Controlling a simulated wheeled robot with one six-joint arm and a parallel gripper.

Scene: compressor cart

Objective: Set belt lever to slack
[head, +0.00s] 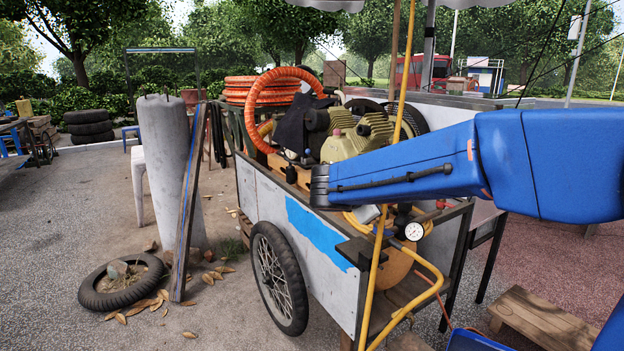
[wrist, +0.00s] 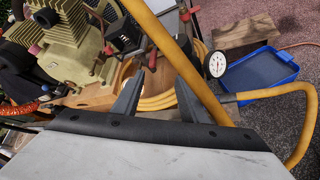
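The compressor cart (head: 262,190) stands in front of me with a tan ribbed machine (head: 350,143) on top. The machine also fills the upper left of the wrist view (wrist: 75,35). Small red handles show there, one near the middle (wrist: 152,61) and one by the machine (wrist: 108,48); I cannot tell which, if any, is the belt lever. My gripper (wrist: 157,88) is open, its two dark fingers apart with nothing seen held between them. In the head view my blue arm reaches left over the cart; I cannot make out the fingers there.
A yellow hose (head: 376,240) runs upright in front of the cart and crosses the wrist view beside the fingers (wrist: 165,35). A pressure gauge (head: 414,231) sits near it. A blue tray (wrist: 262,75) lies below. Orange hose coils (head: 262,90) sit at the cart's back.

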